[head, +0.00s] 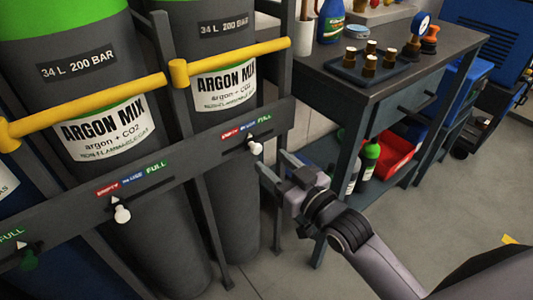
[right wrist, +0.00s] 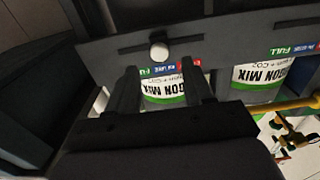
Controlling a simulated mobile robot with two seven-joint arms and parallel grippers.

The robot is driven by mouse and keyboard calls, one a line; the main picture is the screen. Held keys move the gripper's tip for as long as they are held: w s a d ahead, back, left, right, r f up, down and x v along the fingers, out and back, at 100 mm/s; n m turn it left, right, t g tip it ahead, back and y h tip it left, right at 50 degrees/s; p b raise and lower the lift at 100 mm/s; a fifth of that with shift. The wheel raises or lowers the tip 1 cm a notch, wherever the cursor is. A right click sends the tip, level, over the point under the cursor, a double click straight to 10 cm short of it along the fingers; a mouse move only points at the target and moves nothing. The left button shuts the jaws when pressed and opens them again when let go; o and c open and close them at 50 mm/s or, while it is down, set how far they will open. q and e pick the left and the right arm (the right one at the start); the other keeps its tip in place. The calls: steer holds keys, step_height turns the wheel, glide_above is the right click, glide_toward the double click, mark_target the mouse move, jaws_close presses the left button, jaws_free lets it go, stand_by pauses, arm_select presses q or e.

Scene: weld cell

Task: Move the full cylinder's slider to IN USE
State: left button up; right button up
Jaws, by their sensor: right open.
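Two grey gas cylinders with green shoulders and ARGON MIX labels stand behind a dark rail. The knob also shows in the right wrist view (right wrist: 158,50), ahead of the fingertips. The middle cylinder (head: 155,240) has a white knob (head: 122,214) near EMPTY. My right gripper (head: 277,166) is open and empty, just right of and below the right knob, apart from it. My left gripper is not in view.
A yellow bar (head: 90,98) crosses the cylinders above the rail (head: 185,158). A workbench (head: 345,85) with a tray of parts stands right of the rack. Floor at lower right is clear.

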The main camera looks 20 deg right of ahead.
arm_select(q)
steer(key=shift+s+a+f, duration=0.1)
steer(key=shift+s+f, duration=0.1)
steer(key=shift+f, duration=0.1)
arm_select(e)
steer(key=shift+v, duration=0.95)
steer(key=s+d+f+m+g+h, duration=0.1)
steer(key=s+f+g+h, duration=0.35)
steer(key=s+f, duration=1.15)
arm_select(q)
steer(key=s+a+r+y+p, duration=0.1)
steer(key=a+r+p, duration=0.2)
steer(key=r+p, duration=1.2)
steer(key=p, duration=0.5)
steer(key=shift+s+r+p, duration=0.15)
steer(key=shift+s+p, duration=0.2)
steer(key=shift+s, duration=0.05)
arm_select(e)
steer(key=d+r+g, duration=0.2)
steer(key=d+r, duration=0.1)
steer(key=r, duration=1.1)
steer(key=shift+s+r+m, duration=0.25)
steer(key=shift+s+m, duration=0.05)
steer(key=shift+s, duration=0.1)
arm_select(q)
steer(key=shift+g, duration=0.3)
arm_select(e)
steer(key=shift+f+y, duration=0.1)
steer(key=shift+y, duration=0.15)
